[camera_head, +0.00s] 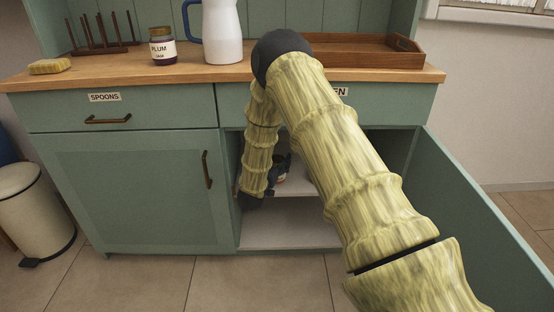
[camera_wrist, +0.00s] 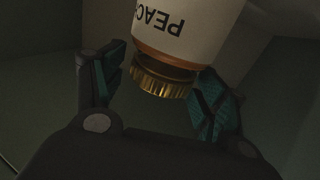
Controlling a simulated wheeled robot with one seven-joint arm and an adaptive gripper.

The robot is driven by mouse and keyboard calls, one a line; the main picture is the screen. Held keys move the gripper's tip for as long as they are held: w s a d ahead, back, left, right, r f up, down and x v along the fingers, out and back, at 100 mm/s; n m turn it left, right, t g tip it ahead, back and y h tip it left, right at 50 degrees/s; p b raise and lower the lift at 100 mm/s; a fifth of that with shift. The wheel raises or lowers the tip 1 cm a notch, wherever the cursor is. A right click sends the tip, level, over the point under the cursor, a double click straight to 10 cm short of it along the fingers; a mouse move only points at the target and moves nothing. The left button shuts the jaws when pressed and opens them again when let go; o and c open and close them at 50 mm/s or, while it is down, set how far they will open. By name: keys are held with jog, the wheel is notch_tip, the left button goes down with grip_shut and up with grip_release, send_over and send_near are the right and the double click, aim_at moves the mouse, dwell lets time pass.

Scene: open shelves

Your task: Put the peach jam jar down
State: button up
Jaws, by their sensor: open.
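The peach jam jar (camera_wrist: 186,36) shows upside down in the wrist view, with a cream label reading "PEAC" and a gold lid (camera_wrist: 161,78). The lid lies between the two fingers of my gripper (camera_wrist: 158,86), which are spread with a visible gap on the left side. The jar's far end is cut off by the picture edge. In the head view my gripper (camera_head: 277,176) is inside the open cabinet, at the level of the inner shelf (camera_head: 305,209). My arm hides much of it, and the jar cannot be made out clearly there.
The cabinet door (camera_head: 480,215) stands open at the right. A plum jam jar (camera_head: 162,47), a white jug (camera_head: 222,35), a sponge (camera_head: 50,66), a peg rack (camera_head: 103,45) and a wooden tray (camera_head: 365,52) are on the countertop. A bin (camera_head: 38,207) stands at the left.

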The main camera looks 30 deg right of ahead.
jog(key=p+v, duration=0.3)
jog(key=v, duration=0.8)
jog(key=s+a+f+n+g+y, duration=0.2)
jog(key=s+a+f+n+y, duration=0.3)
jog(key=s+f, duration=0.55)
jog(key=s+a+f+n+g+y, duration=0.1)
jog(key=s+a+f+n+y, duration=0.1)
jog(key=s+a+f+y, duration=0.65)
jog(key=s+a+f+n+g, duration=0.1)
jog(key=s+a+f+g, duration=0.1)
jog(key=s, duration=1.1)
jog(key=s+a+f+n+g+y, duration=0.1)
jog(key=s+g, duration=0.4)
jog(key=s, duration=0.9)
notch_tip(320, 180, down, 3)
jog(key=a+n, duration=0.1)
jog(key=a, duration=0.1)
jog(key=shift+s+a+r+g, duration=0.15)
jog(key=shift+a+r+g, duration=0.05)
jog(key=shift+a+g, duration=0.1)
